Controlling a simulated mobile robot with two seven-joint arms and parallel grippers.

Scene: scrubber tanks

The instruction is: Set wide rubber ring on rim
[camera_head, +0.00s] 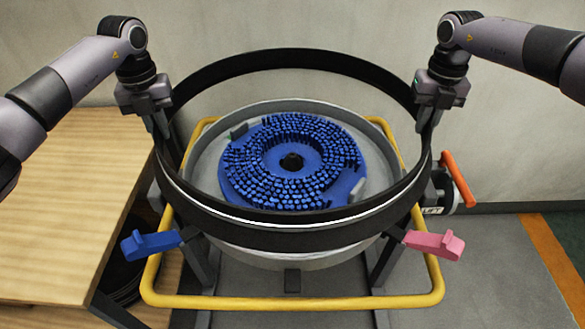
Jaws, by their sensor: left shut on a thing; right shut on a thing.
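A wide black rubber ring (290,237) is held level around and over the round grey tank, with its far side raised against the wall in the picture. The tank's rim (300,104) shows inside the ring at the back; the ring's near side hides the front of the rim. I cannot tell whether the ring touches the rim. My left gripper (163,130) is shut on the ring's left side. My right gripper (421,126) is shut on its right side.
A blue bristled disc (291,162) lies inside the tank. A yellow tube frame (290,301) surrounds the tank. A blue lever (151,244) and a pink lever (435,244) stick out in front.

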